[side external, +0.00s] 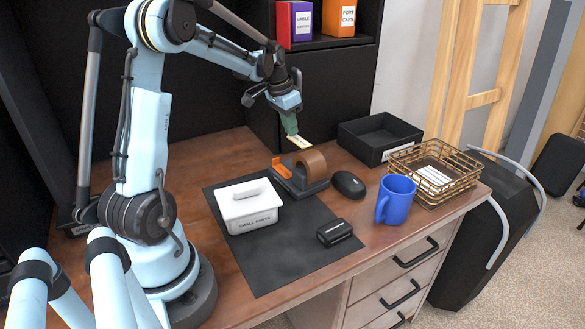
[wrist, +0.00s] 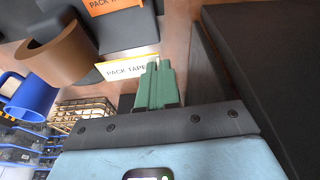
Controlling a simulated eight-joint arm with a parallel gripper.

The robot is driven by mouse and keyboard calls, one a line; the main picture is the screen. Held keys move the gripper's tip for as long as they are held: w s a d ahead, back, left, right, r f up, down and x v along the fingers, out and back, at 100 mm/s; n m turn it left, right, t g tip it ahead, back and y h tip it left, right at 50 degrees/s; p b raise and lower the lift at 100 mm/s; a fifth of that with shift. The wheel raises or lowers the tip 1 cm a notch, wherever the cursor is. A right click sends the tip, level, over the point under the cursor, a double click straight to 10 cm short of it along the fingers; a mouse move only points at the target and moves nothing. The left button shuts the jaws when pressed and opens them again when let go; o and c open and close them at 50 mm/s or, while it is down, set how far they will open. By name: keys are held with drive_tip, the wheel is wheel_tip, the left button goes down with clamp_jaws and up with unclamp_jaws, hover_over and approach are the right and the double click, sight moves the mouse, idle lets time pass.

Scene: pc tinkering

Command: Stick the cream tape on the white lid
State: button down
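The cream tape (side external: 299,142) is a short strip at the tips of my gripper (side external: 292,134), above the tape dispenser. In the wrist view the cream tape (wrist: 122,70) reads "PACK TAPE", and its right end meets the green fingertips of my gripper (wrist: 156,68). The fingers are close together on it. The white lid (side external: 247,190), with a raised handle, sits on a white box (side external: 254,219) labelled "SMALL PARTS" on the dark mat. My gripper is above and to the right of the lid, apart from it. The lid is not identifiable in the wrist view.
The brown tape roll in its dispenser (side external: 311,167) stands right of the box. A black mouse (side external: 348,184), blue mug (side external: 396,198), wire basket (side external: 432,197) and black tray (side external: 378,138) stand further right. A small black item (side external: 334,232) lies on the mat (side external: 275,268), whose front is clear.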

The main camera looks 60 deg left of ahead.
drive_tip(key=shift+r, duration=0.7)
